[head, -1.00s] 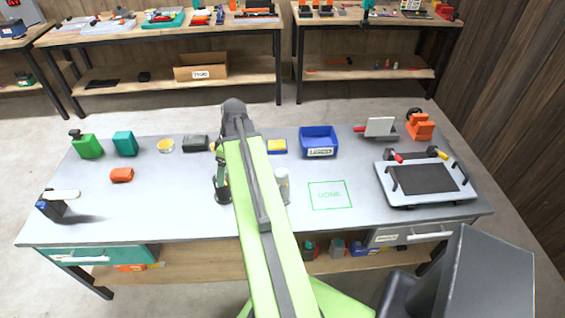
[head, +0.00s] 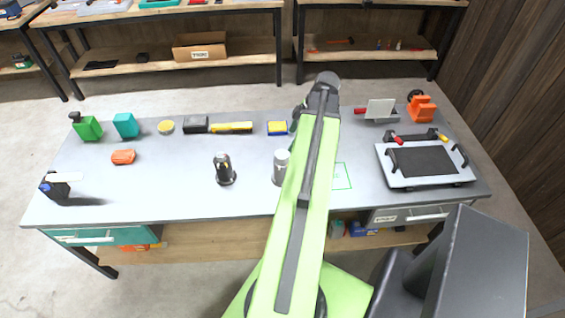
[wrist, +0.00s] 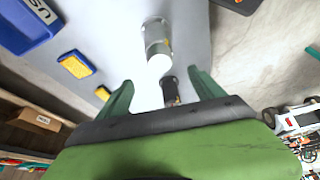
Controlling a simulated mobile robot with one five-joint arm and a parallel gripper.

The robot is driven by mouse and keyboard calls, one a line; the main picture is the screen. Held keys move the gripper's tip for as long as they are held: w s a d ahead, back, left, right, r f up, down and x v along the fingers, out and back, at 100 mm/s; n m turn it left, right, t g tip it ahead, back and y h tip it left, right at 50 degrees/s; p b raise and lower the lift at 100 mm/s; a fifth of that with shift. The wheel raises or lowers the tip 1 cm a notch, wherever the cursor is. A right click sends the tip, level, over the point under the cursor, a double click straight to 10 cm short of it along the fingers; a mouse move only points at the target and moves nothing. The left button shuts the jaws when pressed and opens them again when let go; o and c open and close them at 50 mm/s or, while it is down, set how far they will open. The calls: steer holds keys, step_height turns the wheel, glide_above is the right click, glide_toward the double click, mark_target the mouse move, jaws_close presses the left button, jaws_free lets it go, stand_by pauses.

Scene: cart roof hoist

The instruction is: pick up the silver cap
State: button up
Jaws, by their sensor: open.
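A grey cylinder (head: 279,176) stands upright on the bench, just left of my arm in the head view. A pale silver cap (head: 282,155) seems to form its top. In the wrist view the cylinder (wrist: 156,38) shows with its bright cap end (wrist: 160,66) facing me, a dark and yellowish band behind it. My gripper (wrist: 160,76) is open and empty, with the cap end in line between its green fingers; the gap to it is hard to judge. In the head view my arm mostly hides the gripper.
A yellow-and-blue sponge (head: 277,128) lies behind. A blue bin (wrist: 22,22) and a tray (head: 425,178) are other obstacles. The bench's left front is mostly clear.

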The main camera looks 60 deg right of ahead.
mark_target(282, 154)
steer(key=b+x, duration=0.4)
steer(key=x, duration=0.2)
steer(key=shift+f, duration=0.15)
steer(key=b+x, duration=0.5)
steer(key=shift+w+f, duration=0.1)
steer(key=shift+w, duration=0.05)
steer(key=shift+r, duration=0.2)
steer(key=c, duration=1.4)
steer(key=shift+p, duration=0.3)
